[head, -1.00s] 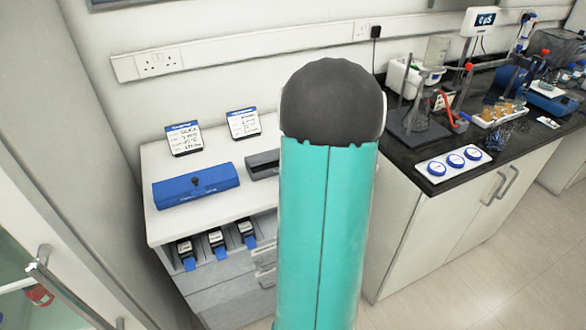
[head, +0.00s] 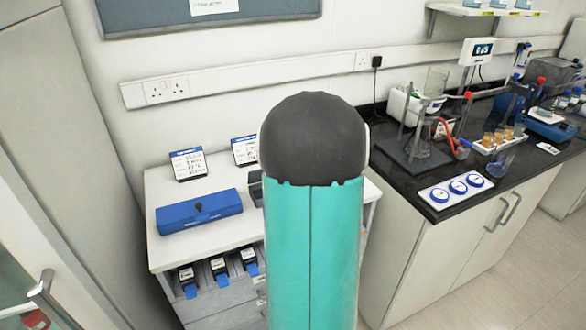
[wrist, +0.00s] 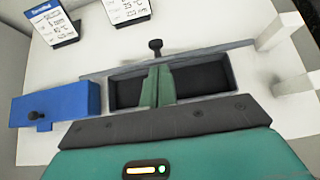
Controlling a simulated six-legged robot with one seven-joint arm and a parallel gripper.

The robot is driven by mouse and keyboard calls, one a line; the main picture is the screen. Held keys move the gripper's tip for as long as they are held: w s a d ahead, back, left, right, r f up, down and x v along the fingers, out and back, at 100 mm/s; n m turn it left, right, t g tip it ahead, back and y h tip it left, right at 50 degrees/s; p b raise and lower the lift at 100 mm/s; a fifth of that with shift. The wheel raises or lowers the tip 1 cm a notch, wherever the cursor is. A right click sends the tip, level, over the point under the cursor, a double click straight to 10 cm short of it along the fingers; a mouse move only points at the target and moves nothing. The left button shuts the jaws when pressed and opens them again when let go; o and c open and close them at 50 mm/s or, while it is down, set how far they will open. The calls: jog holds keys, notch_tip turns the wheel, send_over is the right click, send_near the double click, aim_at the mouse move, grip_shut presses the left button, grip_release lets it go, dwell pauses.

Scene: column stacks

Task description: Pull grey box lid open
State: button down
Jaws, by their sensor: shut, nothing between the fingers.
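In the wrist view, the grey box (wrist: 208,80) shows a dark hollow on both sides of my fingers. Its lid (wrist: 200,53) looks raised, seen nearly edge-on along the far side, with a dark knob (wrist: 155,46) beyond it. My gripper (wrist: 157,82) is shut and empty, its green fingers together over the middle of the opening. I cannot tell whether the fingertips touch the box or lid. In the head view only a sliver of the grey box (head: 256,190) shows; my arm hides the rest and the gripper.
A blue box (head: 200,212) with a dark knob stands left of the grey box on the white bench (head: 166,247). Two label cards (head: 188,164) (head: 245,150) stand behind. A black worktop (head: 412,180) with glassware is at the right. A tall cabinet stands at the left.

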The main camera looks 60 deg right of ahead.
jog(key=shift+g+y, duration=0.3)
jog(key=shift+g, duration=0.2)
jog(key=shift+w+d+r, duration=0.35)
jog(key=shift+w+d, duration=0.1)
jog(key=shift+w, duration=0.3)
jog(key=shift+w+d+r, duration=0.35)
jog(key=shift+w+d, duration=0.05)
jog(key=shift+w, duration=0.4)
jog(key=shift+w+d+r, duration=0.35)
jog(key=shift+w+d, duration=0.1)
jog(key=shift+w, duration=0.3)
jog(key=shift+w+d+f+g+y, duration=0.1)
jog(key=shift+w+d+g+y, duration=0.15)
jog(key=shift+w+d+g, duration=0.25)
jog(key=shift+w+d+r+g+y, duration=0.1)
jog(key=shift+w+d+g+y, duration=0.15)
jog(key=shift+w, duration=0.45)
jog(key=shift+w+d+f+g+y, duration=0.1)
jog(key=shift+w+d+g+y, duration=0.1)
jog(key=shift+w+d+g, duration=0.35)
jog(key=shift+w+a, duration=0.1)
jog(key=v, duration=1.4)
